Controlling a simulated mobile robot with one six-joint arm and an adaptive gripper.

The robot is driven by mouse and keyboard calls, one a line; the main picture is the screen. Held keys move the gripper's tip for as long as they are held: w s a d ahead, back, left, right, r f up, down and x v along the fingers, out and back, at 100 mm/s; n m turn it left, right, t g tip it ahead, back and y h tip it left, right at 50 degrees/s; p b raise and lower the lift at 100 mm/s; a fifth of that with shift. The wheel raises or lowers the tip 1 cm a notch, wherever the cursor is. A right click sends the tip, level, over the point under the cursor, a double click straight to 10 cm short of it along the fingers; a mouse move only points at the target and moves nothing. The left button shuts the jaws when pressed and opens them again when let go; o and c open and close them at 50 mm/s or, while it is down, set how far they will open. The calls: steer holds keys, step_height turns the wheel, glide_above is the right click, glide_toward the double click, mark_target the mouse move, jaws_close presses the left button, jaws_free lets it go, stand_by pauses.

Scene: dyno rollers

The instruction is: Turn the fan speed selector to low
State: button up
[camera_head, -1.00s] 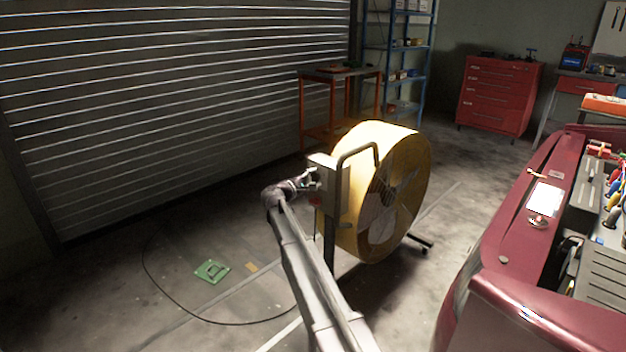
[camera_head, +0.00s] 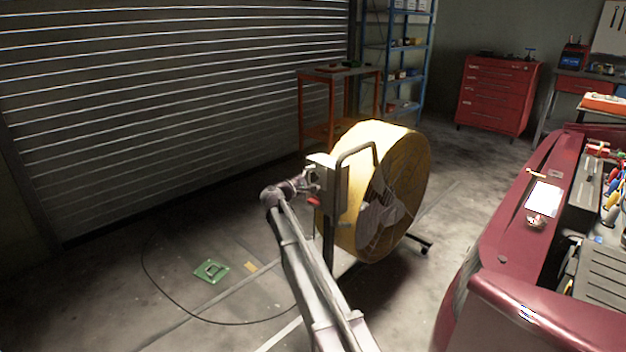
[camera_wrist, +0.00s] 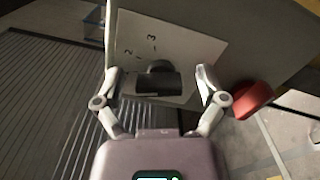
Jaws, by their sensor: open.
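The yellow drum fan (camera_head: 350,228) stands on the floor, with a grey control box (camera_head: 327,175) on its near side. In the wrist view, the black selector knob (camera_wrist: 158,82) sits on a pale plate (camera_wrist: 190,50) with the marks "2" and "3" up and left of it. My gripper (camera_wrist: 158,76) is open, with one finger on each side of the knob and a visible gap to it on both sides. Whether the fingertips touch the plate I cannot tell. In the head view my gripper (camera_head: 308,183) is at the box, and the knob is hidden there.
A red part (camera_wrist: 252,100) sits right of my gripper in the wrist view. A red car (camera_head: 490,235) stands at the right. A dark cable (camera_head: 190,312) and a green piece (camera_head: 211,271) lie on the floor. A shutter door (camera_head: 180,110) fills the left.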

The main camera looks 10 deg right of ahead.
steer(key=shift+a, duration=0.2)
steer(key=v, duration=1.1)
steer(key=shift+s+a, duration=0.25)
steer(key=s+d+f+m+g+y, duration=0.3)
steer(key=s+d+f, duration=0.3)
steer(key=s, duration=0.3)
steer(key=s+d+f+m+g+y, duration=0.2)
steer(key=s+d+f+m+g, duration=0.15)
steer(key=s+d+f, duration=0.35)
steer(key=s+a+f+m+g+y, duration=0.25)
steer(key=s+y, duration=0.25)
steer(key=s, duration=0.6)
steer(key=s+a+f+m+g+y, duration=0.1)
steer(key=s+f+m+g+y, duration=0.2)
steer(key=s, duration=0.8)
step_height(320, 180, up, 35)
steer(key=t+y+p, duration=0.1)
steer(key=p, duration=3.4)
steer(key=shift+a+n+y, duration=0.25)
steer(key=shift+n+y, duration=0.05)
steer(key=shift+n, duration=0.1)
